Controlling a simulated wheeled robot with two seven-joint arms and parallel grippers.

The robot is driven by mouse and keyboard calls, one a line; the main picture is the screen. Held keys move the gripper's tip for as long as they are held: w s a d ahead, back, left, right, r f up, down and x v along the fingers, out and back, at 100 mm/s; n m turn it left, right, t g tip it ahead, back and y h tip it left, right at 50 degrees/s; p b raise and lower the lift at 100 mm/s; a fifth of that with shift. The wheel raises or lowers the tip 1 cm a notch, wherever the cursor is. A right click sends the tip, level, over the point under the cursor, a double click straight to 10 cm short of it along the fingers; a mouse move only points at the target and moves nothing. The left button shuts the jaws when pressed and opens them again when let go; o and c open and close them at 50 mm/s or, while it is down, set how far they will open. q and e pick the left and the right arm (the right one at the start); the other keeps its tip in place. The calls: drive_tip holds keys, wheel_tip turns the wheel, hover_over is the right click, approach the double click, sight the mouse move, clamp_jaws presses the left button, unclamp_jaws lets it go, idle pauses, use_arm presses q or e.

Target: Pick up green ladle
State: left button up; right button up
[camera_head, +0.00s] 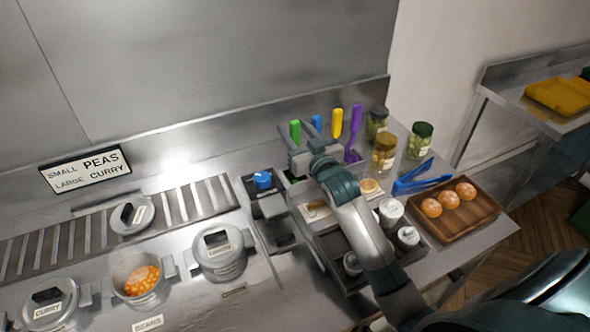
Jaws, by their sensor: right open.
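The green ladle (295,131) shows as an upright green handle at the back of the counter, with blue, yellow and purple handled tools to its right. Its lower part is hidden behind my right gripper. My right gripper (290,155) is open, with its fingers at or close to the green handle in the picture. I cannot tell whether they touch it. My right arm reaches in from the lower right. My left gripper is not in view.
The yellow (337,123) and purple (354,135) handles stand close by. Jars (384,153), blue tongs (422,177) and a wooden tray (463,229) of buns lie to the right. Lidded pots (218,254) and an open pot (141,283) stand left.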

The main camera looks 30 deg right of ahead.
clamp_jaws()
drive_tip(key=shift+r, duration=0.15)
drive_tip(key=shift+r+b, duration=0.4)
drive_tip(key=shift+r, duration=0.15)
drive_tip(key=s+d+r+b, duration=0.4)
drive_tip(key=s+d+r, duration=0.1)
drive_tip(key=s+r, duration=0.4)
drive_tip(key=shift+s+r, duration=0.35)
drive_tip(key=shift+s, duration=0.45)
